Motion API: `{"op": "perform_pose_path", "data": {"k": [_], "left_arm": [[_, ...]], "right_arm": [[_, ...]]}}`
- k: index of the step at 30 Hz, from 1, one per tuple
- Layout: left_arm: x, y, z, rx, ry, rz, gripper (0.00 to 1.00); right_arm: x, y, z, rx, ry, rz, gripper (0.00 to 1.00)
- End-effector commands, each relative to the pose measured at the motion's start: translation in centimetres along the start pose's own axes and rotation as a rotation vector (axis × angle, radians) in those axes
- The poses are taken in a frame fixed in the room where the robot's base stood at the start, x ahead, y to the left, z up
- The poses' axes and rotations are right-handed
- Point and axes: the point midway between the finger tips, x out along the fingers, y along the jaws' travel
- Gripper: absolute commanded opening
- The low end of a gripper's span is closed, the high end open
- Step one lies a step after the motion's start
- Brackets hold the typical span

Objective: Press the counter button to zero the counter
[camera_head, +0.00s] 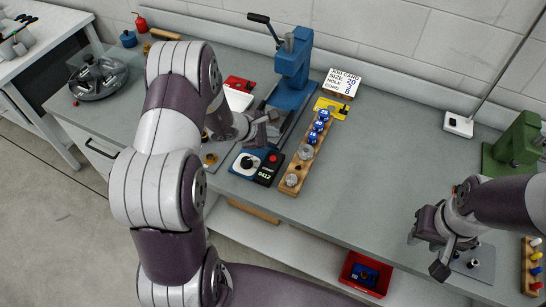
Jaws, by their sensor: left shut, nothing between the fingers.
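The counter (266,175) is a small black box on the bench, left of the middle, with a red button (273,158) on top and a display reading 0412. It sits against a blue box with a black knob (246,162). My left gripper (271,116) is shut and empty. In the picture it lies above the counter, in front of the blue press; its height over the bench is hard to judge. My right gripper (431,256) is at the lower right near a grey plate (474,263), far from the counter. Its finger gap is unclear.
A blue press (291,70) with a lever stands behind the counter. A wooden rack (295,176) with blue and metal parts lies close on its right. A job card (342,82) and a green press (516,145) stand further right. The middle-right bench is clear.

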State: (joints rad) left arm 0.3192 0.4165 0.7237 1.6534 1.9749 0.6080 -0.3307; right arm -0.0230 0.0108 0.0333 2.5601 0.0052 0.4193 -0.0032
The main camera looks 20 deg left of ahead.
Motion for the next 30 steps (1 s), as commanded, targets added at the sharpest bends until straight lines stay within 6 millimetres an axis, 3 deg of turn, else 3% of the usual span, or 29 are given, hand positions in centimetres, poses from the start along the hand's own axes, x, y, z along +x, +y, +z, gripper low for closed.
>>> {"op": "perform_pose_path", "data": {"k": [14, 26, 30], "left_arm": [[0.7, -0.5, -0.5, 0.005, 0.000, -0.003, 0.00], [4.4, -3.4, -3.2, 0.003, 0.001, -0.005, 0.00], [5.8, -4.3, -4.3, 0.006, 0.000, -0.003, 0.00]], "right_arm": [[0.6, 0.0, 0.1, 0.000, 0.000, 0.000, 0.37], [3.2, 0.0, 0.4, 0.000, 0.000, 0.000, 0.37], [5.5, 0.0, 0.7, 0.000, 0.000, 0.000, 0.37]]}}
